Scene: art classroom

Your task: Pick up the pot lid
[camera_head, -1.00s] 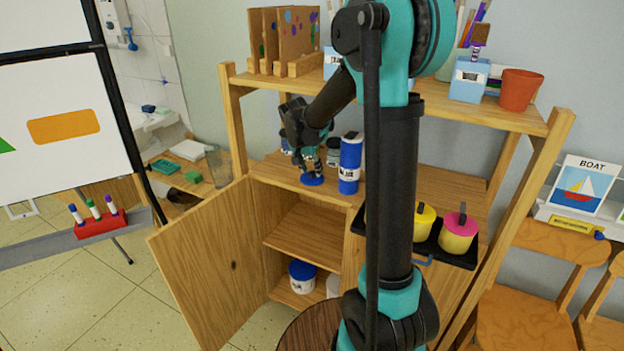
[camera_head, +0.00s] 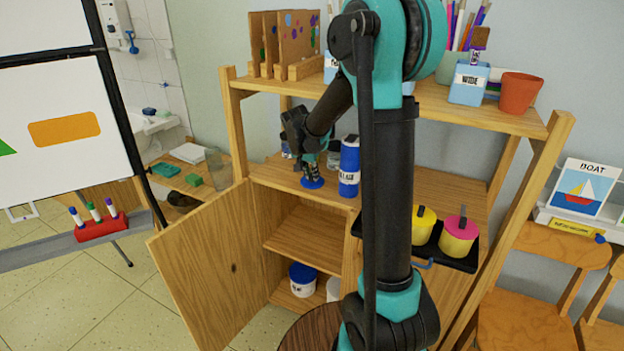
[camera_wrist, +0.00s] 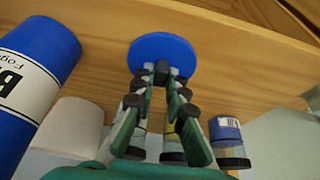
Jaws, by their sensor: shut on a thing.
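The pot lid is a blue disc (camera_wrist: 161,57) with a dark knob, seen in the wrist view at the shelf's front edge. It also shows in the head view (camera_head: 312,183) on the wooden cabinet's middle shelf, left of a blue bottle. My gripper (camera_wrist: 161,76) is shut on the lid's knob, with its fingertips together there. In the head view my gripper (camera_head: 311,171) points down onto the lid. I cannot tell whether the lid touches the shelf or is slightly raised.
A tall blue bottle (camera_head: 349,166) stands close to the right of the lid. A white pot (camera_wrist: 72,125) and small jars (camera_wrist: 228,140) stand behind. The upper shelf (camera_head: 420,100) is above my gripper. The cabinet door (camera_head: 205,265) hangs open below. Yellow pots (camera_head: 423,226) sit on a black tray at right.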

